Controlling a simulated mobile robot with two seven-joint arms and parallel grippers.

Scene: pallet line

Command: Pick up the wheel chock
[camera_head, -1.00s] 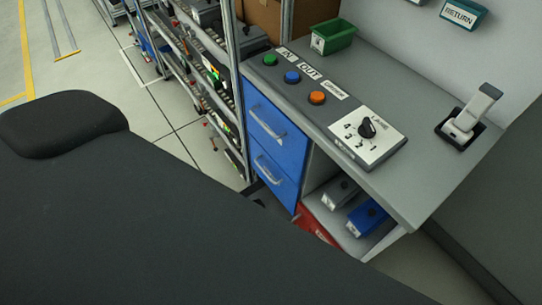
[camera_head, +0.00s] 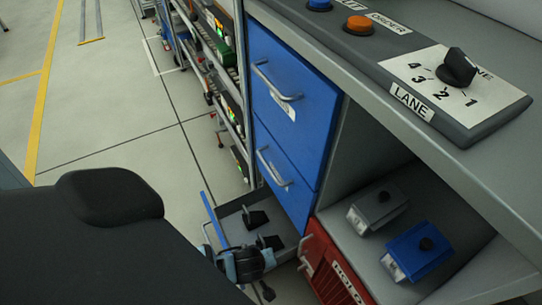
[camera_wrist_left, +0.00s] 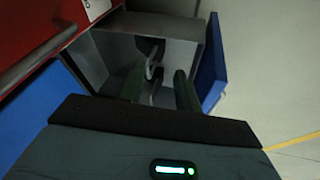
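An open grey drawer (camera_head: 290,233) with a blue front stands out low beside the blue cabinet. Two small dark pieces (camera_head: 257,219) lie in it; I cannot tell for sure which is the wheel chock. My left gripper (camera_head: 252,264) is at the near side of this drawer, partly hidden by my own dark body. In the left wrist view the two dark fingers (camera_wrist_left: 158,90) are apart and point into the grey drawer (camera_wrist_left: 95,55). A dark piece (camera_wrist_left: 153,62) shows beyond and between them. My right gripper is not in view.
Two shut blue drawers (camera_head: 285,85) are above the open one. A red unit (camera_head: 330,270) is beside it. A shelf holds a grey box (camera_head: 377,208) and a blue box (camera_head: 417,252). The worktop with its lane dial (camera_head: 457,75) overhangs. Floor at left is clear.

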